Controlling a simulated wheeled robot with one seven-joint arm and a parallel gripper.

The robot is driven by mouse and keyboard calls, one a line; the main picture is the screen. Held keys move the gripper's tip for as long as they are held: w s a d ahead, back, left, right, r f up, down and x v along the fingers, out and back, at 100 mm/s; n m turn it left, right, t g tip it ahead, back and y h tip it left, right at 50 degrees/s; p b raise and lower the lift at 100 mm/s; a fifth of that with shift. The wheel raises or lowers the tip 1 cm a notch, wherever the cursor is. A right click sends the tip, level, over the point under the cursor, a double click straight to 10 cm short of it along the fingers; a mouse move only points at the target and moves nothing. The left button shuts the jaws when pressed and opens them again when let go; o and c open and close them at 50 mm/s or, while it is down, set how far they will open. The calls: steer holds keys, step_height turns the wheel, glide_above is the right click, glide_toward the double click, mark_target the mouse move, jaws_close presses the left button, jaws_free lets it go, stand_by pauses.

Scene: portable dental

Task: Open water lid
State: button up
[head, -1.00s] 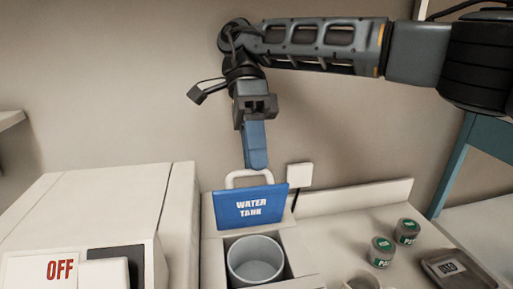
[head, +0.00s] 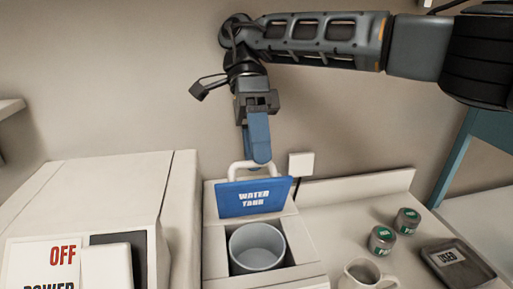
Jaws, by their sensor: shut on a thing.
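The blue water tank lid (head: 252,197) stands tilted up at the back of its opening, its "WATER TANK" label facing me. A white loop handle (head: 233,170) rises from its top edge. My gripper (head: 259,158) points down from above, with its blue fingers shut on the handle; the exact grip is partly hidden by the fingers. Below the lid, the round grey tank (head: 257,248) is uncovered inside its square recess, and I see into it.
A white machine (head: 90,220) with an "OFF" label stands at the left. Two green-labelled jars (head: 381,240) (head: 407,221), a pitcher (head: 364,273) and a dark tray (head: 458,266) marked "USED" are on the right counter. A white wall box (head: 301,165) is behind.

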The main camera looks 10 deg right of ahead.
steer(key=shift+f, duration=0.35)
steer(key=shift+c, duration=0.2)
steer(key=shift+d+r, duration=0.1)
steer(key=shift+r, duration=0.15)
steer(key=shift+c, duration=0.4)
steer(key=s+d+r+b, duration=0.1)
steer(key=s+d+r, duration=0.3)
steer(key=d+r, duration=0.6)
steer(key=shift+d+r, duration=0.35)
steer(key=shift+r, duration=0.25)
steer(key=shift+s, duration=0.1)
steer(key=shift+s, duration=0.1)
